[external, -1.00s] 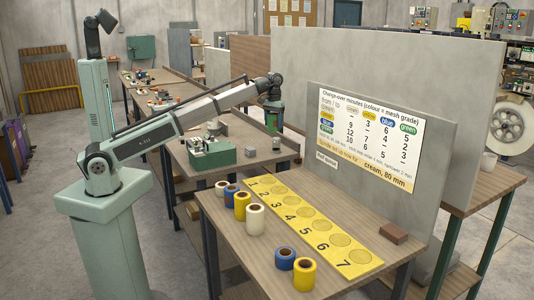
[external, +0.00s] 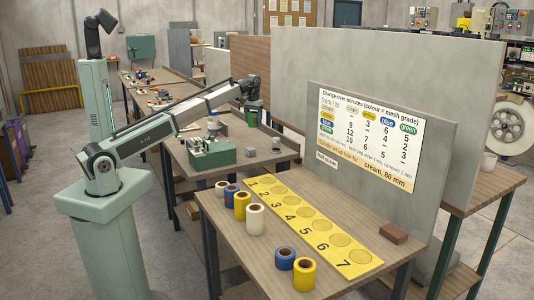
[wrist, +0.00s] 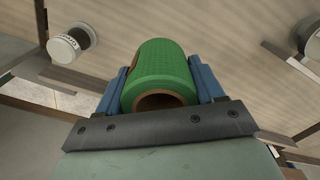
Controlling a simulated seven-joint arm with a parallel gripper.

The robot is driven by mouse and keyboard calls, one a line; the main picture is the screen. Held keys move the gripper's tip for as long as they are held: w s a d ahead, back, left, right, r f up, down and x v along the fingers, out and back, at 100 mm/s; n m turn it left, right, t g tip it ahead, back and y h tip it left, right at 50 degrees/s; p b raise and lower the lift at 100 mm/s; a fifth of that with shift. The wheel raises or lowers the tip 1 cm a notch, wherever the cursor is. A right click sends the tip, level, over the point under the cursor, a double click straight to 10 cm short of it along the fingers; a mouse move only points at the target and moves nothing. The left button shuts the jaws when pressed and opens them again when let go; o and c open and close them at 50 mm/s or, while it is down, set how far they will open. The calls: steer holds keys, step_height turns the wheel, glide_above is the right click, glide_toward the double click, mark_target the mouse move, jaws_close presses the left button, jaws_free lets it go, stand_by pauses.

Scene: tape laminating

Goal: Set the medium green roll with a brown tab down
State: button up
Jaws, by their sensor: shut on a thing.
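The green roll (wrist: 163,68) with a brown core lies between the blue fingers of my gripper (wrist: 163,86) in the wrist view. A small brown bit shows at its left edge, perhaps the tab. In the external view my gripper (external: 253,106) is shut on the green roll (external: 253,119) above the bench behind the front table. The yellow strip (external: 262,189) with circles numbered 1 to 7 lies on the front table, well away from the held roll. Its circles look empty.
Blue, yellow and cream rolls, including a cream roll (external: 255,219) and a yellow roll (external: 304,274), stand left of the strip. A brown block (external: 394,233) lies right of it. A green machine (external: 212,152) and a grey block (external: 277,143) are on the bench behind.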

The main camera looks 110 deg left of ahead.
steer(key=shift+f, duration=5.4)
steer(key=shift+f, duration=0.1)
steer(key=o, duration=1.1)
step_height(320, 180, up, 12)
steer(key=shift+r, duration=0.1)
